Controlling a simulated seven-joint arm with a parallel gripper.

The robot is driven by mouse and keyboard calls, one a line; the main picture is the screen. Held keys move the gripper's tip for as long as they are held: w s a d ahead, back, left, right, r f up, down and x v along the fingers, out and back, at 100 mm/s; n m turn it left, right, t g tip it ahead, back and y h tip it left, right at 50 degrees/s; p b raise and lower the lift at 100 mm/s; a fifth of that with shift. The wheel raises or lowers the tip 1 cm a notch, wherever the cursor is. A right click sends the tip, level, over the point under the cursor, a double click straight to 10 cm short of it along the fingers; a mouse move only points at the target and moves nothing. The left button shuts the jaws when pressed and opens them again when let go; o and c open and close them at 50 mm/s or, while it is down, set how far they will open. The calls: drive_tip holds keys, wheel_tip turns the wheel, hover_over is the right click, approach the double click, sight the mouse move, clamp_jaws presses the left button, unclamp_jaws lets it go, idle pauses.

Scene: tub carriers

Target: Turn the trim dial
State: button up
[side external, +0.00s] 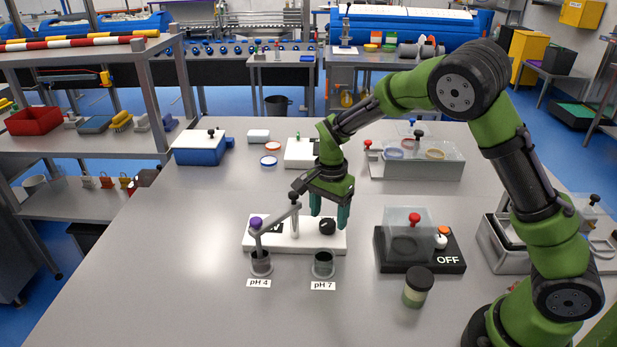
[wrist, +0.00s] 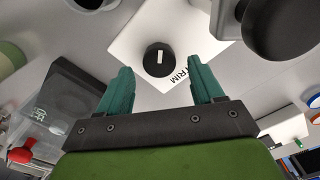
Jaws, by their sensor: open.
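The trim dial is a round black knob (side external: 327,227) at the right end of a white panel (side external: 265,244). In the wrist view the dial (wrist: 151,66) shows a white pointer mark, with the word TRIM (wrist: 183,72) beside it on the panel. My gripper (side external: 330,213) points down above the dial. In the wrist view its teal fingers (wrist: 163,80) are open and apart, with the dial seen between and just beyond their tips. Nothing is held. I cannot tell the exact height left above the dial.
Cups labelled pH 4 (side external: 261,263) and pH 7 (side external: 324,265) sit in front. A black OFF box (side external: 430,262) with a clear cover and a lidded jar (side external: 417,287) are to the right. The left front table is clear.

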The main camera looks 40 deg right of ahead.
drive_tip(key=shift+f, duration=1.05)
drive_tip(key=c, duration=1.1)
drive_tip(key=shift+o, duration=0.2)
